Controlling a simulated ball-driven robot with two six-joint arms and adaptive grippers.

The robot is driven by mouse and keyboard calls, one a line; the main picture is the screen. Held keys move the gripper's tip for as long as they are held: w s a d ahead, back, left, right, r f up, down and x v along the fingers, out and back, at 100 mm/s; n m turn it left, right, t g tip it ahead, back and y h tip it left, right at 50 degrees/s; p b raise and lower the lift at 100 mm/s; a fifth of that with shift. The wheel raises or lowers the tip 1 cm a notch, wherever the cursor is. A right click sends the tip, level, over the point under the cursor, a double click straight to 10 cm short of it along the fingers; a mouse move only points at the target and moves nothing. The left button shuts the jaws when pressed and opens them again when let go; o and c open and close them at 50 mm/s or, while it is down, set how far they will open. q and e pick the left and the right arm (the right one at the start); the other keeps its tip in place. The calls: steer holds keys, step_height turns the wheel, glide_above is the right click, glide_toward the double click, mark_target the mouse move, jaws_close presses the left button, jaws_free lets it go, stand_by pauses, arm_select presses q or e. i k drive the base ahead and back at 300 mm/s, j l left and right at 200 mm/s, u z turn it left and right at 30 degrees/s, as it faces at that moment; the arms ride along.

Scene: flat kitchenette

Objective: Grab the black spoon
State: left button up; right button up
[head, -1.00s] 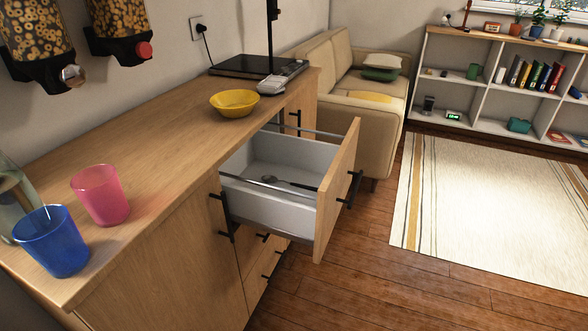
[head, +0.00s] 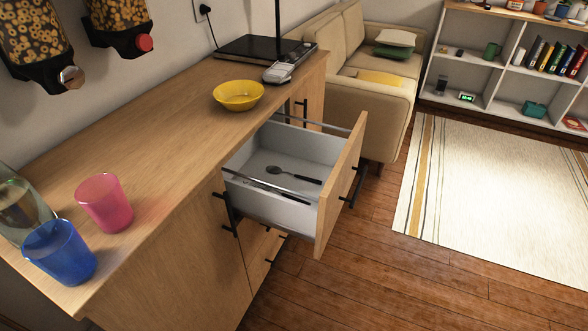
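A dark spoon (head: 292,174) lies on the floor of the open drawer (head: 252,165). Its bowl points left and its black handle points right, toward the drawer front. A second long, thin dark utensil (head: 252,188) lies nearer the drawer's near side, partly hidden by the side rail; I cannot tell what it is. Neither of my grippers shows in the head view.
The drawer front (head: 342,185) juts out from the wooden counter (head: 160,150). On the counter are a yellow bowl (head: 238,95), a pink cup (head: 104,203) and a blue cup (head: 60,252). Wooden floor (head: 400,275) right of the drawer is clear.

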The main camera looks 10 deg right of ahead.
mark_target(272, 169)
steer(key=i+l+u, duration=0.15)
steer(key=i+l, duration=0.15)
steer(key=i+l+u, duration=0.15)
steer(key=i+l, duration=0.15)
steer(key=l, duration=0.15)
steer(key=i+l+u, duration=0.15)
steer(key=i+l, duration=0.15)
steer(key=k+l+u, duration=0.05)
